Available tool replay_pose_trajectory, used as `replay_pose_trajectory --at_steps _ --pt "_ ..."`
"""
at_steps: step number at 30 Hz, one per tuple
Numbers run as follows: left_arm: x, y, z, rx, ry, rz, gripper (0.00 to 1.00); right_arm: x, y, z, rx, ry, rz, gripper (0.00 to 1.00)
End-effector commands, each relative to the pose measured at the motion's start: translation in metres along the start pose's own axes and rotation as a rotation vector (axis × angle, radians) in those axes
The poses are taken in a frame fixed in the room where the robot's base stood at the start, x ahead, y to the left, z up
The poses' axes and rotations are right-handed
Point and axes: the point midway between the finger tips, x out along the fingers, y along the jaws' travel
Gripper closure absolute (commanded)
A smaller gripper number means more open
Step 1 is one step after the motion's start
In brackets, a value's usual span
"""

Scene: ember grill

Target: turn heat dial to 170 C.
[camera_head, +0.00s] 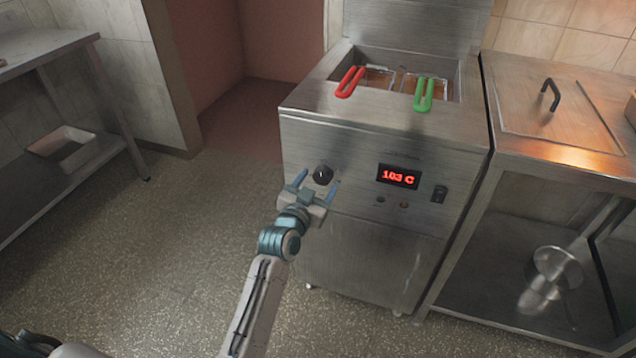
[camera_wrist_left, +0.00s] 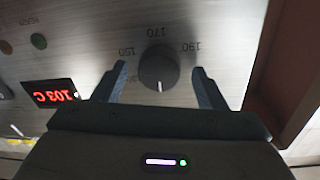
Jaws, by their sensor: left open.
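The heat dial (camera_head: 323,174) is a round black knob on the fryer's steel front panel, left of the red display. In the left wrist view the dial (camera_wrist_left: 159,68) has 150, 170 and 190 printed around it, upside down; a pale mark shows on its edge facing my gripper, away from the 170. The display (camera_head: 398,177) reads about 103 C. My left gripper (camera_head: 317,188) is open in front of the dial. Its two fingers stand either side of the dial, apart from it, in the left wrist view (camera_wrist_left: 160,88). My right gripper is not in view.
The fryer (camera_head: 370,255) has a red-handled basket (camera_head: 350,82) and a green-handled basket (camera_head: 424,94) on top. A rocker switch (camera_head: 439,194) sits right of the display. A steel counter (camera_head: 560,125) adjoins on the right. The floor (camera_head: 180,250) at left is clear.

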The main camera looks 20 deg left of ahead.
Motion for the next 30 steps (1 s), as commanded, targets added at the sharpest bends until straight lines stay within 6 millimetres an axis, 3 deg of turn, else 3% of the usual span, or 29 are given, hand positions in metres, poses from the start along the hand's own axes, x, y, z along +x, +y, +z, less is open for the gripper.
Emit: replay_pose_trajectory --at_steps 10,17,30 --pt "0.0052 0.0001 0.0003 0.0 -0.001 0.0 0.35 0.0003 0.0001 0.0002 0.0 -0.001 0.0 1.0" --pt "0.005 0.0001 0.0004 0.0 -0.001 0.0 0.78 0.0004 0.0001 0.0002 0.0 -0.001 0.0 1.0" --pt "0.0052 0.0001 0.0005 0.083 -0.007 0.002 0.79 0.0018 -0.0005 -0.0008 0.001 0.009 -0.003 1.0"
